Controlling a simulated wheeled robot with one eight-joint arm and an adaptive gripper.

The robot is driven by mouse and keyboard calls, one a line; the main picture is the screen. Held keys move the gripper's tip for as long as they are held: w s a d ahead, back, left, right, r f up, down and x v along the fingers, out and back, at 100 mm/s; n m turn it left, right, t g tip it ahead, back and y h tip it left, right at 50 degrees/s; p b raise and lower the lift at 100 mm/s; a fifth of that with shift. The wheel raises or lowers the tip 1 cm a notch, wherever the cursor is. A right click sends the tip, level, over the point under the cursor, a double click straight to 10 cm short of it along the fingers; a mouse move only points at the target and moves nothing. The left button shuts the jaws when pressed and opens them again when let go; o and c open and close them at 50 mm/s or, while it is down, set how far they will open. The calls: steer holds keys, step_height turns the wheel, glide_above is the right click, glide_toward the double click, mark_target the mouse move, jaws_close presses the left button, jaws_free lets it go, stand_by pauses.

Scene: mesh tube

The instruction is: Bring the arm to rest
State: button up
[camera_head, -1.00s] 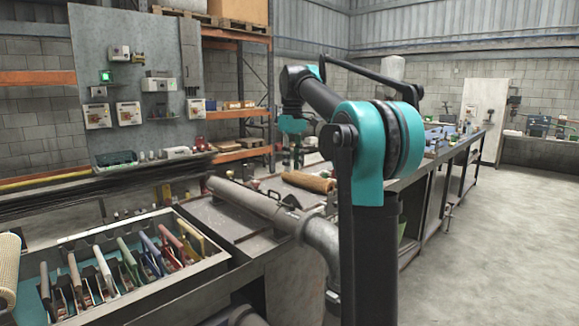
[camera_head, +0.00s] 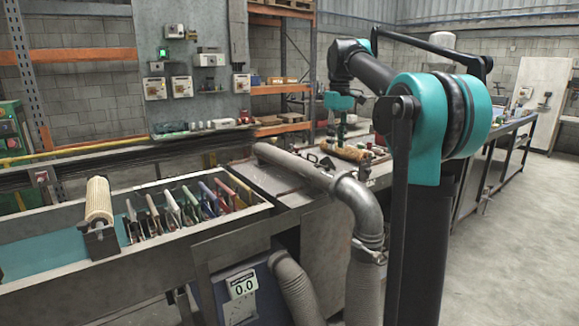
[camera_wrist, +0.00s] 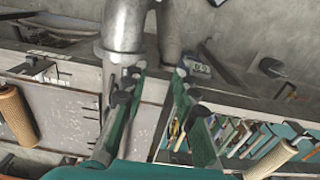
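My arm (camera_head: 440,115) is folded, with its teal elbow high on the right of the head view. My gripper (camera_head: 340,138) points down above the workbench in the head view. In the wrist view my gripper (camera_wrist: 156,80) has its two green fingers spread apart, with nothing held between them. A tan mesh tube (camera_head: 346,152) lies on the bench near and below the gripper; whether they touch is hard to tell in the head view. In the wrist view a tan tube (camera_wrist: 17,115) lies apart, at the left edge.
A thick grey pipe (camera_head: 300,168) runs along the bench and bends down. A long trough (camera_head: 120,262) holds several coloured-handled tools and another tan roll (camera_head: 98,200) on a stand. A blue box with a display (camera_head: 242,288) stands below. The floor (camera_head: 530,240) at right is clear.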

steer(key=s+d+f+m+t, duration=0.1)
steer(key=s+f+m, duration=0.1)
steer(key=s+f, duration=0.8)
steer(key=s+d+f+m+t, duration=0.1)
steer(key=s+f+m, duration=0.1)
steer(key=s+f, duration=0.8)
steer(key=s+d+f+m+t, duration=0.2)
steer(key=s+f, duration=0.7)
steer(key=f, duration=0.9)
steer(key=shift+s+f+m, duration=0.25)
steer(key=shift+s+m, duration=0.15)
steer(key=shift+m, duration=0.2)
